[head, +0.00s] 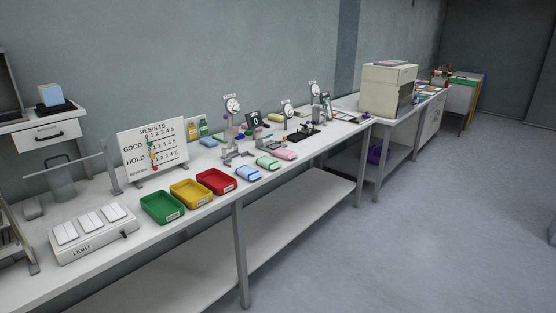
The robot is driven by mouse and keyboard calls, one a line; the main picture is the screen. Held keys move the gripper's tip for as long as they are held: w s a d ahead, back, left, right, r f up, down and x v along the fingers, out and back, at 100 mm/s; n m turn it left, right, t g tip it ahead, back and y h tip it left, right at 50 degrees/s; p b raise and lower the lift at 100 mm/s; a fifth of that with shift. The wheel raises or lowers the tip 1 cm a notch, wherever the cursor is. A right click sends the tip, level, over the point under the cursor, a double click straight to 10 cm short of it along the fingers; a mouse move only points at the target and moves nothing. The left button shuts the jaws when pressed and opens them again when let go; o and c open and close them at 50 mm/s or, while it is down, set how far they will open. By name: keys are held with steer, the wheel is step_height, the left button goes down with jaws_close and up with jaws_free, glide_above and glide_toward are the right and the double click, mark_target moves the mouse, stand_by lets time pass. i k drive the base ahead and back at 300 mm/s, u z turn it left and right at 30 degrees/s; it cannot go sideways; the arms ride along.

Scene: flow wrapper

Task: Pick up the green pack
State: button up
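A pale green pack (267,162) lies flat on the white bench (330,137), near its front edge. A blue pack (248,173) lies just to its left and a pink pack (285,153) just to its right, with small gaps between them. The top of the green pack is uncovered. My gripper is not in view.
Green (162,207), yellow (191,193) and red (216,181) trays stand left of the packs. Dial gauges on stands (233,105) rise behind them. A results board (153,148) and a light box (92,232) are further left. Open floor (430,210) lies right of the bench.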

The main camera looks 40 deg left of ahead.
mark_target(269, 162)
steer(key=i, duration=3.45)
steer(key=u, duration=2.55)
